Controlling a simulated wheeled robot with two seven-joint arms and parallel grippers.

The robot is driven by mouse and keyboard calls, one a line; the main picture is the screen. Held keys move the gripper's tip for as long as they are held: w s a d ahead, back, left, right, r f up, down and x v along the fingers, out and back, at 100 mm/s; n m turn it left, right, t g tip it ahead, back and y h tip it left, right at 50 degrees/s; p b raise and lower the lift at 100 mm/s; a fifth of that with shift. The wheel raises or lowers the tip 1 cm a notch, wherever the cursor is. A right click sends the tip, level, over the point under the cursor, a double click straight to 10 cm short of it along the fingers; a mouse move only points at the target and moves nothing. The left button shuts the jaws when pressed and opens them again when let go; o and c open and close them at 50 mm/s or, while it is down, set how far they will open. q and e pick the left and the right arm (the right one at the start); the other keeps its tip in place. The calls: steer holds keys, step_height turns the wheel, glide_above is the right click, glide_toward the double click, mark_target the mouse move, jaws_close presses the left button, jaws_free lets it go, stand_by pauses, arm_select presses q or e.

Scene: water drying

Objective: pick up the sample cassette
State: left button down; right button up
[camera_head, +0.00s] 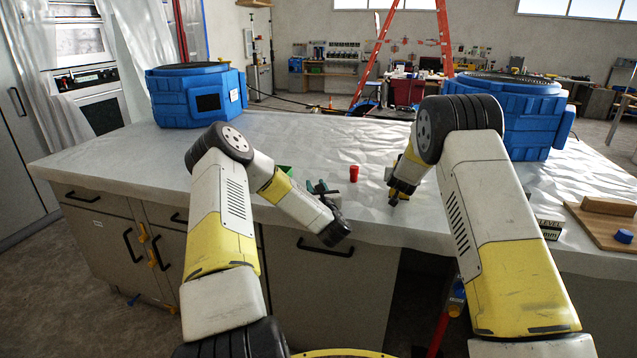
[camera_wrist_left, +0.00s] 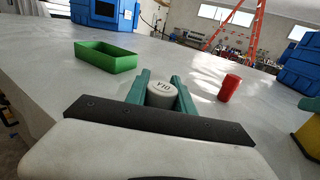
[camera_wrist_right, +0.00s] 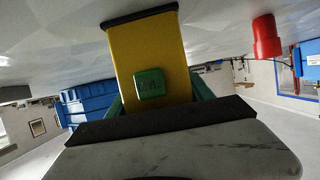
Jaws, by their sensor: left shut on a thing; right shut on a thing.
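My left gripper (camera_wrist_left: 160,88) is shut on a pale grey cylinder (camera_wrist_left: 161,95), whose top carries dark lettering; its teal fingers stand on both sides. In the head view this gripper (camera_head: 323,190) is low over the table's front edge. My right gripper (camera_wrist_right: 157,98) is shut on a yellow block (camera_wrist_right: 148,45) with a black far edge. A small green square with dark marks (camera_wrist_right: 150,84) shows on its near part. In the head view the right gripper (camera_head: 396,193) is close to the tabletop. I cannot tell which item is the sample cassette.
A red cylinder (camera_head: 354,173) stands between the grippers. A green tray (camera_wrist_left: 106,58) lies left of the left gripper. Blue cases (camera_head: 197,96) stand at the back left and right (camera_head: 525,125). A wooden board (camera_head: 608,228) lies at right. The left tabletop is clear.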

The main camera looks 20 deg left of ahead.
arm_select(q)
steer(key=shift+s, duration=1.75)
steer(key=c, duration=1)
jaws_free()
steer(key=v, duration=1.2)
steer(key=shift+o, duration=0.2)
